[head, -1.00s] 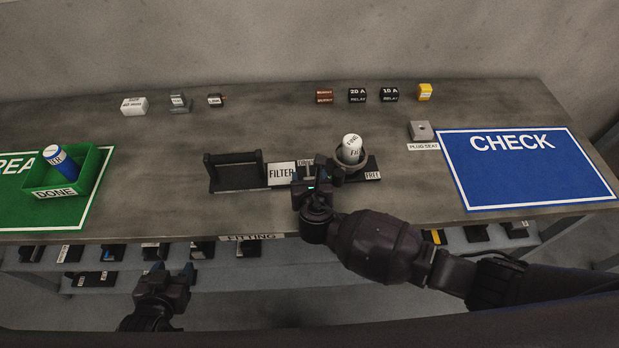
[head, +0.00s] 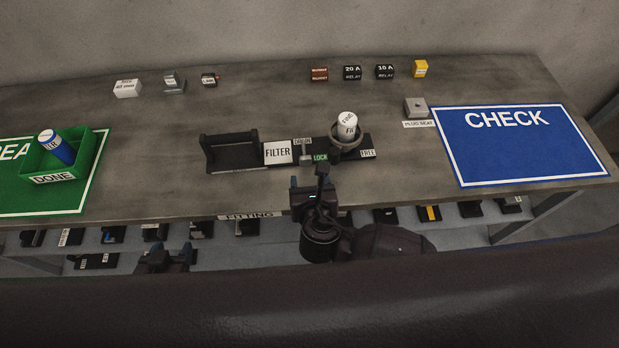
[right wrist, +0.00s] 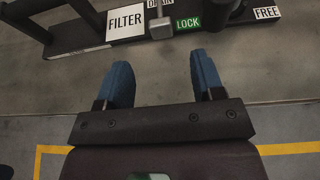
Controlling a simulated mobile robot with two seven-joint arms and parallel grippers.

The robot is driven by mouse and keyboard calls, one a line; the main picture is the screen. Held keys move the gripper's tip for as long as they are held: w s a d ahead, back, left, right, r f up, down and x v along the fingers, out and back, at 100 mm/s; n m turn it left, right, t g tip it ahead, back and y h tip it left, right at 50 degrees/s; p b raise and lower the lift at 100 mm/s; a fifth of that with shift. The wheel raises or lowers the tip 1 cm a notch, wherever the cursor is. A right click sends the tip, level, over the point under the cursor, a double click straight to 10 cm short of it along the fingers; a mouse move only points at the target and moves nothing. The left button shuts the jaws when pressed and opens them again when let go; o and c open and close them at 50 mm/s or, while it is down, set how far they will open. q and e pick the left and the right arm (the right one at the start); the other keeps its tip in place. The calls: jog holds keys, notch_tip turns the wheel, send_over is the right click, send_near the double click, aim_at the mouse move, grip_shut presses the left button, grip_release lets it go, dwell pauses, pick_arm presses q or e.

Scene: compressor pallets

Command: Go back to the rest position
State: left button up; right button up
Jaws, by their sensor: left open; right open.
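My right gripper (head: 309,187) is at the table's front edge, just in front of the filter fixture. In the right wrist view its two blue fingers (right wrist: 163,80) are apart with nothing between them. My left gripper (head: 166,255) is low in front of the table at the left, open and partly cut off by my own dark body part below. The filter fixture (head: 237,165) carries FILTER, DRAIN, LOCK and FREE labels. A white filter (head: 347,127) sits tilted in the ring at its right. The right gripper is apart from the fixture.
A green DONE bin (head: 88,168) holding a blue-and-white cylinder (head: 58,150) stands at the left. A blue CHECK mat (head: 520,145) lies empty at the right. Small blocks and relays (head: 352,73) line the back. A lower shelf (head: 275,240) with several parts runs beneath the table's front edge.

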dwell(0.5)
jog(key=shift+a+m+y, duration=0.4)
jog(key=shift+m, duration=0.7)
jog(key=a+m+y, duration=0.1)
jog(key=m+g, duration=0.1)
jog(key=m, duration=0.1)
jog(key=shift+w+a+r+m+y, duration=0.1)
jog(key=shift+a+r+m+y, duration=0.05)
jog(key=shift+a+m+y, duration=0.2)
jog(key=w+d+r+m+t+y, duration=0.15)
jog(key=d+m, duration=0.45)
jog(key=m, duration=0.6)
jog(key=d+r+m+g, duration=0.15)
jog(key=d+m, duration=0.45)
jog(key=m, duration=0.6)
jog(key=s+d+f+m+h, duration=0.2)
jog(key=s+d+f, duration=0.1)
jog(key=s+d, duration=0.4)
jog(key=s+d+f+m+g+h, duration=0.1)
jog(key=s+d+f+m+h, duration=0.1)
jog(key=s+d, duration=0.5)
notch_tip(320, 180, down, 3)
jog(key=shift+d+r+m+h, duration=0.2)
jog(key=shift+d+m+h, duration=0.1)
jog(key=shift+d+m, duration=0.35)
